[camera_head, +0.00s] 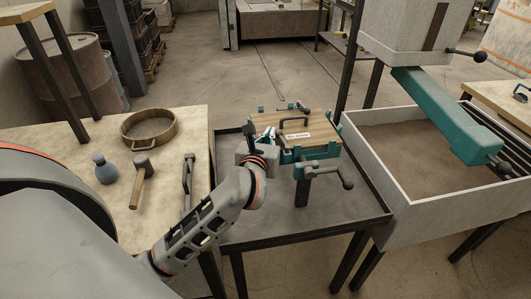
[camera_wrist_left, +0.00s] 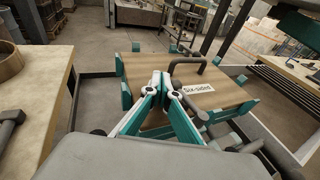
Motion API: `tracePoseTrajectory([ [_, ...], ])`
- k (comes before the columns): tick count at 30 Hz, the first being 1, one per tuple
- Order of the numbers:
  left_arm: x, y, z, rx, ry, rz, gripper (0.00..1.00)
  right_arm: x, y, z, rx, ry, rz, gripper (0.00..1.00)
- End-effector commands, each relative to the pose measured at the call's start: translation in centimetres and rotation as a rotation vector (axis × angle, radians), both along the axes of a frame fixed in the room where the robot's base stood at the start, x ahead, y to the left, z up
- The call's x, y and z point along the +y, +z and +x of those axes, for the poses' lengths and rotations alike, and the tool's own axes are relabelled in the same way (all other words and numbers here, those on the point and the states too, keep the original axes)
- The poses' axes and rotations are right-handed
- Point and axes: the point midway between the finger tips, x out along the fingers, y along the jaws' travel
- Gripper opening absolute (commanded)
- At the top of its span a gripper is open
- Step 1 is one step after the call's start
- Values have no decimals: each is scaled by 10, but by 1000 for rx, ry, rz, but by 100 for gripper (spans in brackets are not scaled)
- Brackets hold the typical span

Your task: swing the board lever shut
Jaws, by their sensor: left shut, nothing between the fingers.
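A wooden board (camera_head: 318,125) with a dark handle and a "Six-sided" label sits in a teal frame on a stand. In the left wrist view the board (camera_wrist_left: 232,92) fills the middle. A dark lever (camera_wrist_left: 188,92) lies beside my left fingers at the board's near side; I cannot tell if they touch. Another dark lever (camera_head: 328,172) with a ball end sticks out at the frame's front right. My left gripper (camera_head: 270,136) is at the board's left front edge. Its fingertips (camera_wrist_left: 162,78) are together and empty. My right gripper is not in view.
The stand is on a dark tray table (camera_head: 345,212). A pale table (camera_head: 120,200) at left carries a round sieve (camera_head: 149,127), a mallet (camera_head: 141,180) and a blue-grey bottle (camera_head: 105,169). At right is a sand box (camera_head: 440,207) under a teal chute (camera_head: 440,110).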

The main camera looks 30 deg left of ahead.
Motion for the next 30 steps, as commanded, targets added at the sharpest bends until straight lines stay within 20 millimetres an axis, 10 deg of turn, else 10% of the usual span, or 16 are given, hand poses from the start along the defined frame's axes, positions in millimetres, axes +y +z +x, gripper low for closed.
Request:
tracePoseTrajectory([
  [19,-2,1,-4,0,-1,0,0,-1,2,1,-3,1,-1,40],
  [30,-23,12,-65,2,-2,-4,0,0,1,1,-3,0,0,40],
])
